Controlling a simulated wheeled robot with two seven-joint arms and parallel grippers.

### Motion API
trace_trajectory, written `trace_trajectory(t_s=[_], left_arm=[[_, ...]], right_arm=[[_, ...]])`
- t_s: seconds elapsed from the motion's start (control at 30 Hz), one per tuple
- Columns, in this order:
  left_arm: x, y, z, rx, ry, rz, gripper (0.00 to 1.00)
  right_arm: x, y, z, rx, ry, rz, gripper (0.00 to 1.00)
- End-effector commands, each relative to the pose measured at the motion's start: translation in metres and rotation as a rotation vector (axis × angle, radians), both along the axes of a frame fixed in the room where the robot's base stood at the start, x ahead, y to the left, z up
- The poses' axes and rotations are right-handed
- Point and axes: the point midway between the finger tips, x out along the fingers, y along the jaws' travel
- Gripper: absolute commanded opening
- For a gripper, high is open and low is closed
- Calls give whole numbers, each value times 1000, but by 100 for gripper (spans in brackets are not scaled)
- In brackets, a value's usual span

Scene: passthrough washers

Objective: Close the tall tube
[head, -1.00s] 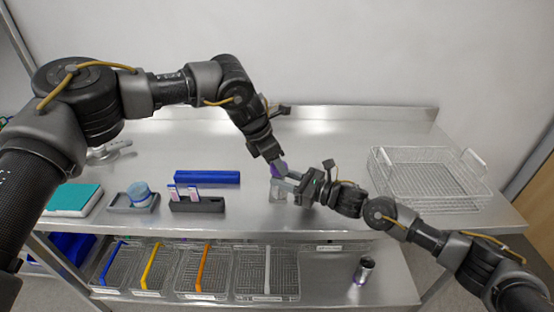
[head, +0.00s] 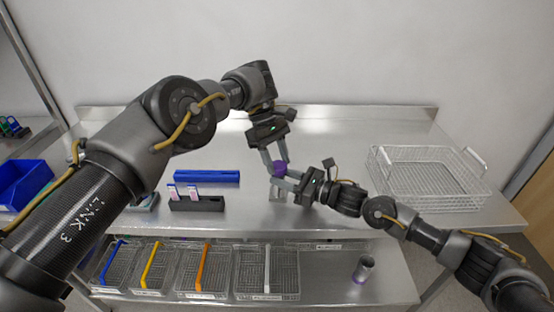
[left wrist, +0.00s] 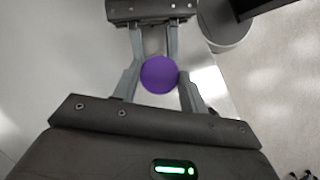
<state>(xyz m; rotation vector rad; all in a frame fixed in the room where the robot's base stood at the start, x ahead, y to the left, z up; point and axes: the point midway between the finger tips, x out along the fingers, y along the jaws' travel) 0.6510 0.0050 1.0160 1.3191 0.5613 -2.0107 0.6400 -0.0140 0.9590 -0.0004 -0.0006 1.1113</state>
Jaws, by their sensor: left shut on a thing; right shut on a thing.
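The purple cap (head: 279,168) is between the fingertips of my left gripper (head: 275,166), which is shut on it from above. It shows as a round purple disc in the left wrist view (left wrist: 159,75). My right gripper (head: 284,184) comes in from the right just below the cap, its jaws shut on the clear tall tube (head: 276,194). The fingers hide much of the tube. The cap is at the tube's top; I cannot tell whether it is seated. The right gripper's fingers also show at the top of the left wrist view (left wrist: 154,40).
A dark rack with pink-topped pieces (head: 196,205) and a blue bar (head: 207,176) lie left of the grippers. A wire basket (head: 425,202) stands at the right.

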Motion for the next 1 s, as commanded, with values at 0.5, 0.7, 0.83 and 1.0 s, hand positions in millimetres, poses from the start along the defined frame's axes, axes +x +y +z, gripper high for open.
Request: trace_trajectory(t_s=[0.5,0.7,0.83,1.0], left_arm=[[0,0,0,-1,2,3,64],[0,0,2,22,17,69,60],[1,-1,5,83,61,253,60],[3,-1,13,203,148,641,60]], right_arm=[[0,1,0,0,1,0,0],[0,0,0,0,1,0,0],[0,0,0,0,1,-1,0],[0,0,0,0,1,-1,0]])
